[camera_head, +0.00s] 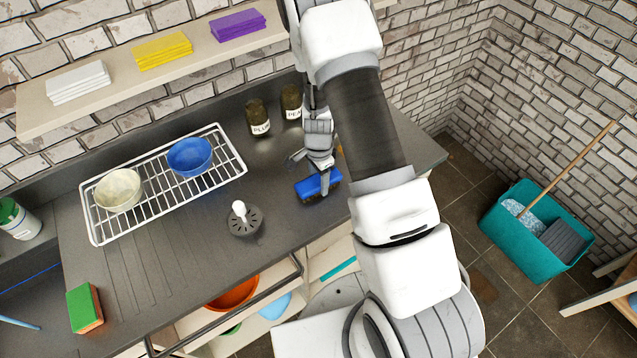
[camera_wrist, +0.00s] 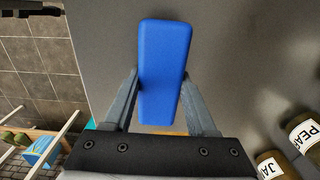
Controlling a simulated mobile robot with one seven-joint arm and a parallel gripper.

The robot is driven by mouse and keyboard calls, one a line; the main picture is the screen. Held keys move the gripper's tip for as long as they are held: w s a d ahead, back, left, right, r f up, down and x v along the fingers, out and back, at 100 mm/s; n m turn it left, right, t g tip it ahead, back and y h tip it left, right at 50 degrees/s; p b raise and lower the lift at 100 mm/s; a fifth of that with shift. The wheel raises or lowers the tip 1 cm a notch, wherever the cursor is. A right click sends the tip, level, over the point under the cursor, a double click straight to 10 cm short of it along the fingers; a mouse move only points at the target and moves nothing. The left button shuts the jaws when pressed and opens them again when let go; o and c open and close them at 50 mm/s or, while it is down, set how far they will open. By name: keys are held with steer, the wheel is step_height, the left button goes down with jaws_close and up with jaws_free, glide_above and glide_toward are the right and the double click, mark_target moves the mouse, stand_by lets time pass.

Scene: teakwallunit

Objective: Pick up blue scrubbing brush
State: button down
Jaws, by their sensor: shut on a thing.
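The blue scrubbing brush (camera_head: 318,186) lies at the right part of the dark counter, below the jars in the head view. In the wrist view the brush (camera_wrist: 164,70) is a long blue block reaching away from my gripper. My gripper (camera_head: 324,184) is over the brush, and in the wrist view its two fingers (camera_wrist: 160,88) stand on either side of it, shut on its sides. The underside of the brush is hidden, and I cannot tell whether it touches the counter.
Two labelled jars (camera_head: 258,118) stand behind the brush. A wire rack (camera_head: 232,168) with a blue bowl (camera_head: 190,157) and a cream bowl (camera_head: 118,190) is at left. A round grey item with a white knob (camera_head: 245,222) stands nearby. A sponge (camera_head: 85,308) lies at the front left.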

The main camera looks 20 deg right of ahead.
steer(key=shift+r, duration=0.15)
steer(key=shift+w+r, duration=0.1)
steer(key=shift+r, duration=0.15)
step_height(320, 180, up, 3)
steer(key=shift+r+b, duration=0.1)
steer(key=shift+b, duration=0.3)
steer(key=s+d+r+b, duration=0.2)
steer(key=s+d+r, duration=0.45)
steer(key=d, duration=0.35)
steer(key=n, duration=1.5)
glide_toward(318, 179)
steer(key=shift+s+a+r, duration=0.3)
steer(key=shift+s+r, duration=0.4)
steer(key=shift+s, duration=0.25)
steer(key=shift+a, duration=0.15)
